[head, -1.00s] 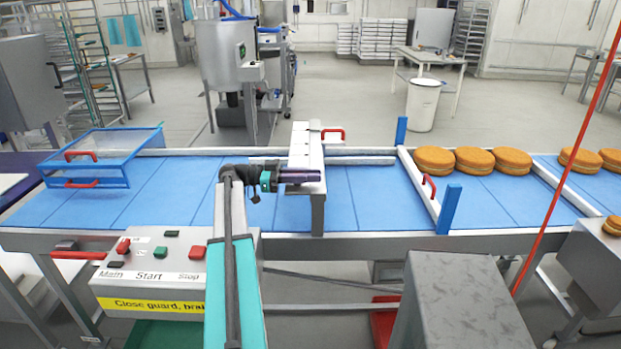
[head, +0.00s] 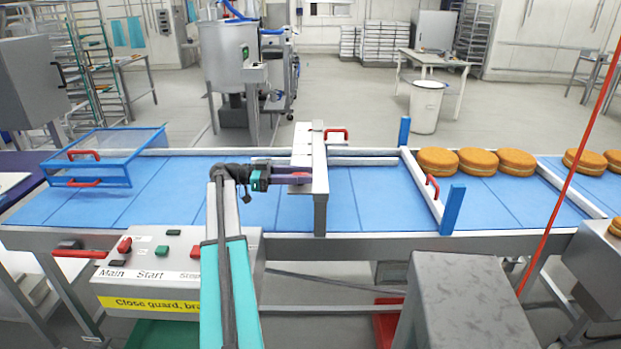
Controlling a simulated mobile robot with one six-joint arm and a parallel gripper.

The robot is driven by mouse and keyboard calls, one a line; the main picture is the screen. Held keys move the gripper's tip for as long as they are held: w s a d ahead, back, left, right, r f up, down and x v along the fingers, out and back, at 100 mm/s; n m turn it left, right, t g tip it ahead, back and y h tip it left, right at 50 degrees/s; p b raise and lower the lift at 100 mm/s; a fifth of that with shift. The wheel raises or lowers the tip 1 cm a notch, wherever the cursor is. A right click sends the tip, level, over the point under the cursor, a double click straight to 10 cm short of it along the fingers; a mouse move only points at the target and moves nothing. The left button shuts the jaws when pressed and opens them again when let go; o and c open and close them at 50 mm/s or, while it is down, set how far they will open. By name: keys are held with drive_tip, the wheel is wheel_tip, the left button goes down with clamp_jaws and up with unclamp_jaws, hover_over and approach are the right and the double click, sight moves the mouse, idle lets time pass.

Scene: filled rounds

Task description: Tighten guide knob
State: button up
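The guide knob looks like a small red piece (head: 301,175) on the near side of the grey-white guide block (head: 320,185), which stands across the blue belt. My gripper (head: 300,175) reaches in from the left at the block. Its two dark purple fingers show one above the other with a gap, and the red piece shows between their tips. Whether the fingers press on it is too small to tell. The knob is partly hidden by the fingers.
The blue belt (head: 115,200) runs left to right. A blue-framed clear guard (head: 120,140) with red handles stands at the left. Round orange-brown cakes (head: 437,161) sit at the right. A control box (head: 180,285) and grey housing (head: 468,300) stand in front. A slanted red cord (head: 550,220) hangs right.

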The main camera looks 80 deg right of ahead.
drive_tip(key=w+a+b, duration=0.1)
drive_tip(key=w+b, duration=0.1)
drive_tip(key=w, duration=0.8)
drive_tip(key=shift+b, duration=0.3)
drive_tip(key=shift+w, duration=0.1)
